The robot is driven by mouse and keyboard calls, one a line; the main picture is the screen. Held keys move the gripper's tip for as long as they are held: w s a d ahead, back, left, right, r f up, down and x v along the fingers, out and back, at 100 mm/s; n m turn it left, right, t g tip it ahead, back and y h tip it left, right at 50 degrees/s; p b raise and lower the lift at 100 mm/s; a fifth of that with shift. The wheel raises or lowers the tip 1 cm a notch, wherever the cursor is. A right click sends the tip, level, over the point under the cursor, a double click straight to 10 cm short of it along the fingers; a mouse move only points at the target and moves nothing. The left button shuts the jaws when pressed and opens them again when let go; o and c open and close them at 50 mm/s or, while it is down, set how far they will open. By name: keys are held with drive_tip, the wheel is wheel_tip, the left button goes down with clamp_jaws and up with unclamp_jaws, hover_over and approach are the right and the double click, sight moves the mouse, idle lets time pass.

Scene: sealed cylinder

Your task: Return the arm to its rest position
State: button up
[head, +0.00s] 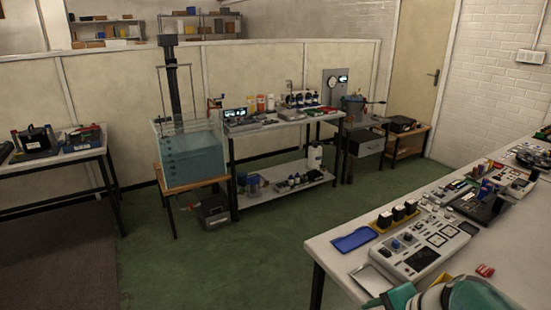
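My gripper is not in view, so its fingers and anything in them cannot be seen. A rounded teal and pale grey part at the bottom right edge of the head view looks like a piece of my own arm or body. It is cut off by the frame and overlaps the front of the right-hand bench (330,240). The rest of my arm is out of view. I cannot make out a sealed cylinder.
The right-hand bench holds a grey control panel (420,250), a blue tray (354,239) and a small red object (484,270). A water tank (190,155) stands by a crowded workbench (270,125). The green floor (220,265) between is clear.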

drive_tip(key=s+a+r+n+h, duration=0.3)
drive_tip(key=s+a+r+n, duration=0.2)
drive_tip(key=n, duration=0.8)
wheel_tip(320, 180, up, 3)
drive_tip(key=shift+a+r+h, duration=0.15)
drive_tip(key=shift+a+h, duration=0.25)
drive_tip(key=shift+a, duration=0.7)
